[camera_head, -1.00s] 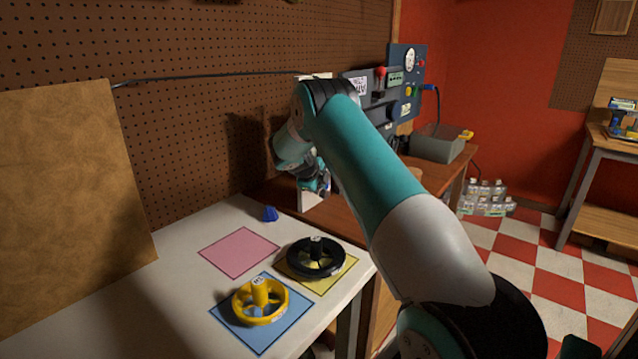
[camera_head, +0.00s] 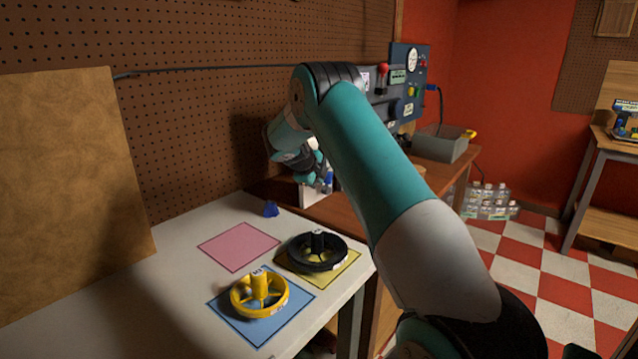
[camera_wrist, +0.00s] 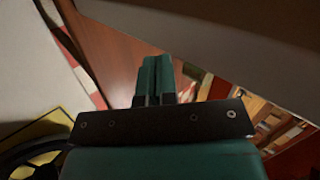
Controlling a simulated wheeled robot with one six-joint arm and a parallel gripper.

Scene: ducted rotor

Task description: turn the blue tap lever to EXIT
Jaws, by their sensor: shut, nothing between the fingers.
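My gripper (camera_wrist: 155,78) shows its two teal fingers pressed together in the wrist view, with nothing between them. In the head view my wrist end is low over the far end of the bench, partly behind my own arm, and the fingertips are hard to make out. A small bright blue part (camera_head: 329,181) shows beside a white upright piece (camera_head: 309,197) near my gripper; I cannot tell if it is the tap lever. No EXIT marking is readable. In the wrist view no blue lever shows ahead of the fingers.
A yellow handwheel (camera_head: 259,296) rests on a blue square, a black handwheel (camera_head: 318,252) on a yellow square. A pink square (camera_head: 237,247) is empty. A small blue object (camera_head: 270,209) lies behind. A control panel (camera_head: 408,85) and grey bin (camera_head: 440,145) stand farther back.

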